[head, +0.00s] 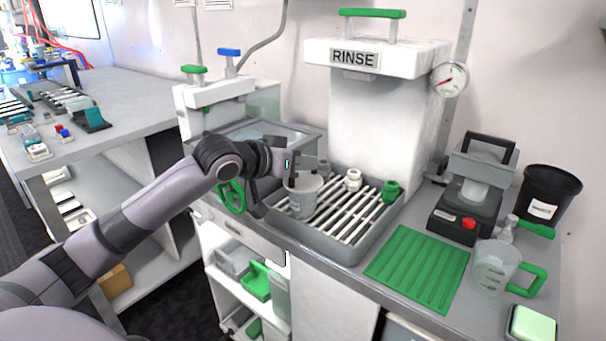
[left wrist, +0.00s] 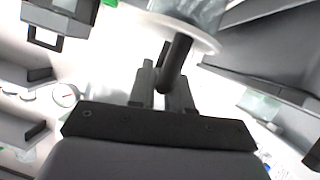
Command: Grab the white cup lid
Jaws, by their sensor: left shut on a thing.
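A white cup (head: 302,203) stands on the slatted drain rack under the rinse unit, with a pale round lid (head: 308,182) at its top. My left gripper (head: 290,182) is at the lid's left side, coming in from the left. In the left wrist view, my left gripper (left wrist: 165,92) is shut on a dark cylindrical handle (left wrist: 176,60). The handle runs up to a white round rim (left wrist: 205,38), which looks like the lid. I cannot tell whether the lid touches the cup or is raised. My right gripper is not in view.
The drain rack (head: 345,222) also holds a white fitting (head: 352,179) and a green fitting (head: 391,191). The rinse unit (head: 383,120) rises behind. To the right are a green mat (head: 418,268), a clear jug (head: 494,268) and a black bin (head: 545,194).

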